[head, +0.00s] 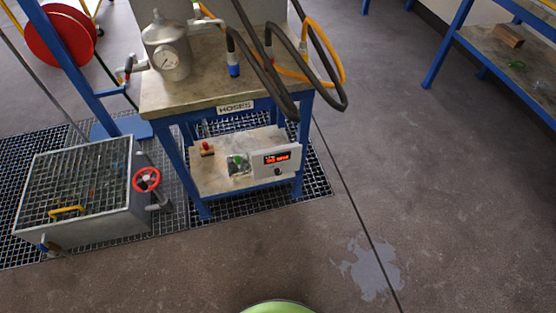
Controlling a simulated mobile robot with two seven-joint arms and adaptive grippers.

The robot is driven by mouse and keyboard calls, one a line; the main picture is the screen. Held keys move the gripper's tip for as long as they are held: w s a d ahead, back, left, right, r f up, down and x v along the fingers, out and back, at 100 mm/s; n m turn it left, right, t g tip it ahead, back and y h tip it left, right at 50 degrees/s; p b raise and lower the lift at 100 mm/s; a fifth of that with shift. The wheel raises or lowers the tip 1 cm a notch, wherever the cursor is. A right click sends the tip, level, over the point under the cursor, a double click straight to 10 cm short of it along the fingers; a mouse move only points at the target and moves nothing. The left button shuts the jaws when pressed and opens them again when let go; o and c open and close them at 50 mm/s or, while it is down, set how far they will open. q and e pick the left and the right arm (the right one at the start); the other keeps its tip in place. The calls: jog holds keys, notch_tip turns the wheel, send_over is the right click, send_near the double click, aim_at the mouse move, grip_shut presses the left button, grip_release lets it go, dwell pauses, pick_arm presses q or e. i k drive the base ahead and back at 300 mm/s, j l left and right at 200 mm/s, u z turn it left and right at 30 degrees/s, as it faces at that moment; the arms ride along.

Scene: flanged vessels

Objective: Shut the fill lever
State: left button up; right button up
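No lever carries a readable label, so I cannot tell for sure which one is the fill lever. A small red-tipped valve handle (128,64) sits on pipework by the blue post, left of the metal vessel (168,52) with a round gauge. A yellow handle (66,211) lies on the grated top of the grey tank (95,232) at the lower left. A red handwheel (146,180) is on the tank's right side. Whether any valve is open or shut is too small to tell. Neither of my grippers is in view.
The workbench (205,82), labelled HOSES, has dark and orange hoses (270,70) hanging past its right edge. A red reel (60,38) stands behind. Blue shelving (460,45) is at upper right. The floor (430,200) between is clear, with a pale patch.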

aim_at(50, 254)
jog(key=j+u, duration=0.25)
jog(key=u, duration=0.2)
jog(key=i+j+u, duration=0.15)
jog(key=u, duration=0.3)
jog(key=i+j+u, duration=0.15)
jog(key=j+u, duration=0.15)
jog(key=u, duration=0.15)
jog(key=i+j+u, duration=0.15)
jog(key=u, duration=0.25)
jog(key=i+j+u, duration=0.1)
jog(key=i+j, duration=0.2)
jog(key=i, duration=0.2)
jog(key=i+j+u, duration=0.15)
jog(key=i, duration=0.35)
jog(key=j, duration=0.1)
